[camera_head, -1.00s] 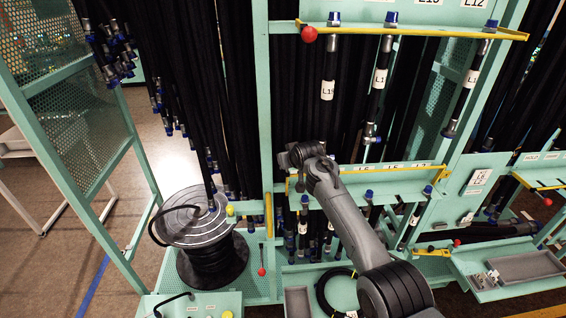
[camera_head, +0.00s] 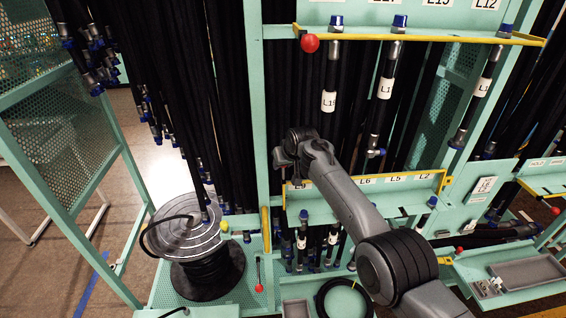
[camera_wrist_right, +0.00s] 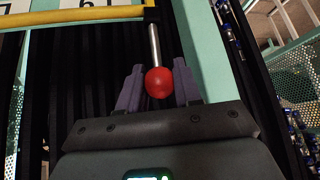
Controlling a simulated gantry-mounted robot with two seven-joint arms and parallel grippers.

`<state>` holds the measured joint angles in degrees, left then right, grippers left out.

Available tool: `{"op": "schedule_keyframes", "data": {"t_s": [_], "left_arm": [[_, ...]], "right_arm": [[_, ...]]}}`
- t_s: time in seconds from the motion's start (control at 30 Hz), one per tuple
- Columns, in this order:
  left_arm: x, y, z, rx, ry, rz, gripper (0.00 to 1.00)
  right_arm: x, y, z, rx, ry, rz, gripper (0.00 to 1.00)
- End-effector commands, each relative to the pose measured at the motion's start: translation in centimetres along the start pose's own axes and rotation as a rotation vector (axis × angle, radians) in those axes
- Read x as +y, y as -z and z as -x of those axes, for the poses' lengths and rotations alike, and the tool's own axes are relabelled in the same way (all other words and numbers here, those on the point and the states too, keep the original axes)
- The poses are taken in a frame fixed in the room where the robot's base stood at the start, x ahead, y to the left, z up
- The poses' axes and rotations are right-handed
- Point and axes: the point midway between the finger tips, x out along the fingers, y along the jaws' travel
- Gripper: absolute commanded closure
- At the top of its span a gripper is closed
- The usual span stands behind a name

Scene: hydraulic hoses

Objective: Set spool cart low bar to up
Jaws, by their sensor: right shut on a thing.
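The low bar (camera_head: 400,205) is a yellow-edged green bar with labels such as L6 and L5, below the upper bar in the head view. My right gripper (camera_head: 283,158) is by its left end, partly hidden by my arm. In the right wrist view, a red ball knob (camera_wrist_right: 158,82) on a metal rod sits between the fingers of my right gripper (camera_wrist_right: 158,90), which is shut on it. The rod runs up to the end of a yellow bar (camera_wrist_right: 75,17). My left gripper is not in view.
The upper yellow bar (camera_head: 425,37) has its own red knob (camera_head: 310,43) at the left. Black hoses hang behind. A hose spool (camera_head: 205,272) stands lower left, beside a small red-knobbed lever (camera_head: 259,287). A grey tray (camera_head: 530,272) is at lower right.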

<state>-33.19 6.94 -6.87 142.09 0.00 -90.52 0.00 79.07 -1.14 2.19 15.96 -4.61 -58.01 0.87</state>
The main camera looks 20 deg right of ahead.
Motion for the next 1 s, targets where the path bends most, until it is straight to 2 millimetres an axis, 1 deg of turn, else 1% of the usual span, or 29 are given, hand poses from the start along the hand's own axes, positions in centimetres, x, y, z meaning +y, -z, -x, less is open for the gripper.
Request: {"op": "schedule_keyframes", "data": {"t_s": [0.33, 0.37, 0.4, 0.47, 0.5, 1.0], "left_arm": [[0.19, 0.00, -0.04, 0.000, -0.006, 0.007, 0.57], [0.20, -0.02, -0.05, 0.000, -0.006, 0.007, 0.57], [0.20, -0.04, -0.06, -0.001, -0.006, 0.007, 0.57], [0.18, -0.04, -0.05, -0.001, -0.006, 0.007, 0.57], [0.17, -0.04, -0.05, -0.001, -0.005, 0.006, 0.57], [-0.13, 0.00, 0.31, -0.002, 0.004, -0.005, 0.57]], "right_arm": [[0.22, -0.28, -0.28, -0.002, -0.002, -0.004, 1.00], [0.23, -0.28, -0.29, -0.002, -0.002, -0.004, 0.62], [0.22, -0.29, -0.30, -0.002, -0.002, -0.004, 0.56], [0.20, -0.27, -0.27, -0.002, -0.002, -0.004, 0.47], [0.18, -0.24, -0.24, -0.002, -0.002, -0.003, 0.44], [0.12, 0.05, 0.26, 0.001, 0.001, -0.003, 0.44]]}}
